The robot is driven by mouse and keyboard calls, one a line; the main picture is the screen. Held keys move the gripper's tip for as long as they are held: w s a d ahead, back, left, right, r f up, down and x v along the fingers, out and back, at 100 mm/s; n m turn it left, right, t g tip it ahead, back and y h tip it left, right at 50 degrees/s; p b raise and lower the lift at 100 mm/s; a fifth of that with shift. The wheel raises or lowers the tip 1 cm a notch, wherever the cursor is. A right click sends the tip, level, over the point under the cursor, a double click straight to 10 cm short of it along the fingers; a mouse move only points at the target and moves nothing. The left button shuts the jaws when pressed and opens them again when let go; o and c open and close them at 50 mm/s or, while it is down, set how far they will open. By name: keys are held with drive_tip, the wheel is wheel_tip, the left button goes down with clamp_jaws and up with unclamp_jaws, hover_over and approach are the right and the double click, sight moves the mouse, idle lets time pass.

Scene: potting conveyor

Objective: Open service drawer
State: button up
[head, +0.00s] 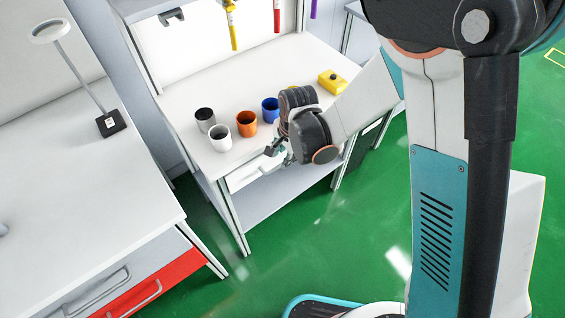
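A white drawer front (243,177) sits under the front edge of the white workbench (205,162). It looks closed or nearly closed, but the arm hides its right part. My gripper (270,156) is at the bench's front edge, close to this drawer. The gripper is small and partly covered by my dark wrist joints, so I cannot tell whether its fingers are open, shut or touching the drawer. Which drawer is the service drawer is not marked.
Black, white, orange and blue cups stand on the workbench, the orange cup (246,123) among them. A yellow box (332,82) is behind. Green floor (275,270) is clear between.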

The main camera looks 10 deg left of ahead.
drive_tip(key=shift+w+a+f+b, duration=0.15)
drive_tip(key=shift+f+b, duration=0.15)
drive_tip(key=shift+f, duration=0.8)
drive_tip(key=shift+w+a+f+b, duration=0.15)
drive_tip(key=shift+f+b, duration=0.1)
drive_tip(key=shift+f, duration=0.85)
clamp_jaws()
